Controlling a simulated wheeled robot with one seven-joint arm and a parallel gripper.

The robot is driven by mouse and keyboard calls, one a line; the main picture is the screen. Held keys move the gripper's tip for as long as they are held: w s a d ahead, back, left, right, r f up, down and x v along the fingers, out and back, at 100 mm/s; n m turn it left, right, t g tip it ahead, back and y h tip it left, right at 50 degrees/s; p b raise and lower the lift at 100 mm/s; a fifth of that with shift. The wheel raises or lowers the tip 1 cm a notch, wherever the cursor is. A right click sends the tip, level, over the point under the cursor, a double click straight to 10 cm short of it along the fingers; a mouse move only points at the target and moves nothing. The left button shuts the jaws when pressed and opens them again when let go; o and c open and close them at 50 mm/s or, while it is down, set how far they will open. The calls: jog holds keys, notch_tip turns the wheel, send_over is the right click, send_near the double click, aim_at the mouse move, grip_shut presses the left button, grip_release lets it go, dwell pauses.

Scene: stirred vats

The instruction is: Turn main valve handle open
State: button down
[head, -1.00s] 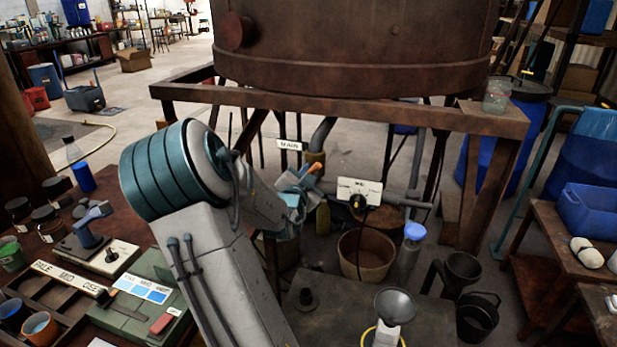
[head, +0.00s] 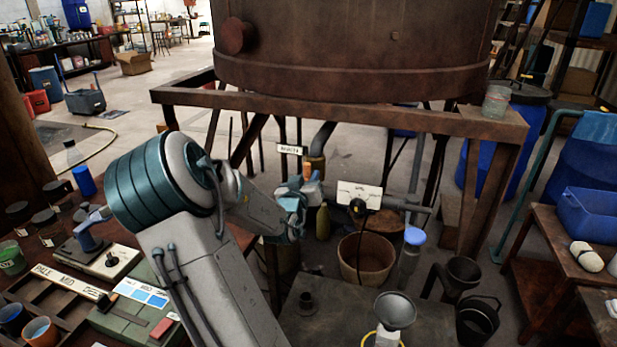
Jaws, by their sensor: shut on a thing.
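The main valve sits on the pipe (head: 322,136) under the big rusty vat, by a small white label (head: 291,150). Only a small orange piece of its handle (head: 307,171) shows; the rest is hidden by my gripper. My gripper (head: 308,184), blue and grey, is at the valve and shut on the handle. The exact contact between jaws and handle is too small to make out. My arm comes in from the lower left.
A white plate with a black knob (head: 359,196) is right of the valve. A brown bucket (head: 366,258) stands below it. The vat's rusty frame (head: 340,106) crosses above.

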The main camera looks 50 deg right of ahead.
jog(key=c, duration=2)
grip_release()
jog(key=shift+n+p, duration=0.4)
jog(key=shift+n, duration=1.3)
jog(key=o, duration=0.9)
jog(key=b+v, duration=0.4)
jog(key=v, duration=0.9)
jog(key=shift+s+a+b, duration=0.2)
jog(key=shift+a+b, duration=0.1)
jog(key=shift+b, duration=0.05)
